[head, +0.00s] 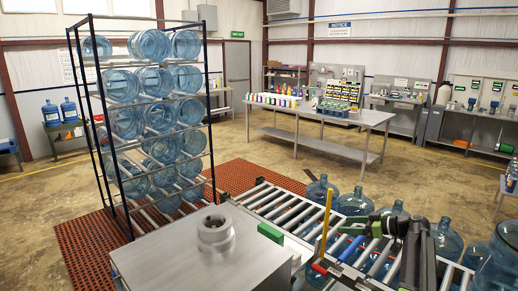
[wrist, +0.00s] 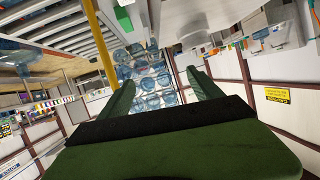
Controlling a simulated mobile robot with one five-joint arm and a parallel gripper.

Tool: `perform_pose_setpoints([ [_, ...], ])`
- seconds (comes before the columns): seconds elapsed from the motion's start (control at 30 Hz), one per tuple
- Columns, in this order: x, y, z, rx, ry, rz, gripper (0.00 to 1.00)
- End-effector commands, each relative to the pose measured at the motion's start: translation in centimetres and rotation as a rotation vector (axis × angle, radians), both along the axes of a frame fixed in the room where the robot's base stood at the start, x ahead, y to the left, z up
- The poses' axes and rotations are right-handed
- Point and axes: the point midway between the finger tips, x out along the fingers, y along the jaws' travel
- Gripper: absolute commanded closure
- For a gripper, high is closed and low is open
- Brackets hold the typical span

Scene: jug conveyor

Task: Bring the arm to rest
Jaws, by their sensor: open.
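My gripper (wrist: 160,88) shows in the wrist view as two green fingers spread apart, with nothing held between them. Beyond the gap stands the rack of blue water jugs, well away from the fingertips. In the head view my dark and green arm is at the lower right, above the roller conveyor (head: 285,206). The gripper's tips are small and hard to make out there. Clear blue jugs (head: 354,203) stand behind and to the right of the conveyor, near the arm in the picture.
A tall rack (head: 71,110) full of jugs stands on a red mat (head: 75,240) at left. A steel cabinet (head: 165,262) is in front, and a yellow post (head: 325,215) rises by the conveyor. A workbench (head: 375,117) stands farther back with open floor around it.

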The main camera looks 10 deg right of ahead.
Motion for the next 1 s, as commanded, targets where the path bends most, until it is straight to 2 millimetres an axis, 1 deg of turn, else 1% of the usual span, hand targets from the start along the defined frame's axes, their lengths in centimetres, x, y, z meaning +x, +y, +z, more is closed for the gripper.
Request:
perform_pose_setpoints([
  [0.03,0.6,5.0,-1.3,-0.012,0.043,0.055,0.26],
  [0.07,0.9,7.6,-2.0,-0.021,0.073,0.082,0.26],
  [0.1,1.1,11.0,-2.9,-0.035,0.114,0.117,0.26],
  [0.17,0.9,16.1,-4.4,-0.061,0.18,0.168,0.26],
  [0.2,0.6,19.5,-5.5,-0.081,0.225,0.2,0.26],
  [0.27,-0.3,24.2,-7.0,-0.117,0.298,0.241,0.26],
  [0.3,-1.1,27.1,-8.1,-0.144,0.347,0.263,0.26],
  [0.37,-2.5,31.0,-9.5,-0.187,0.418,0.286,0.26],
  [0.4,-3.6,33.1,-10.4,-0.217,0.464,0.295,0.26],
  [0.47,-5.3,36.0,-11.8,-0.266,0.532,0.299,0.26],
  [0.5,-6.6,37.6,-12.6,-0.3,0.577,0.295,0.26],
  [0.57,-8.7,39.6,-13.9,-0.359,0.648,0.274,0.26],
  [0.6,-10.3,40.6,-14.8,-0.402,0.699,0.248,0.26],
  [0.63,-11.6,41.1,-15.5,-0.438,0.74,0.217,0.26],
  [0.67,-12.9,41.1,-16.1,-0.475,0.783,0.173,0.26],
  [0.7,-14.4,40.4,-16.7,-0.515,0.839,0.097,0.26],
  [0.73,-15.2,39.4,-17.1,-0.539,0.878,0.031,0.26],
  [0.8,-16.7,36.5,-17.6,-0.577,0.954,-0.136,0.26],
  [0.83,-17.2,35.6,-17.7,-0.587,0.98,-0.203,0.26],
  [0.9,-17.9,33.7,-17.9,-0.599,1.029,-0.347,0.26],
  [1.0,-17.9,32.4,-17.9,-0.577,1.076,-0.498,0.26],
])
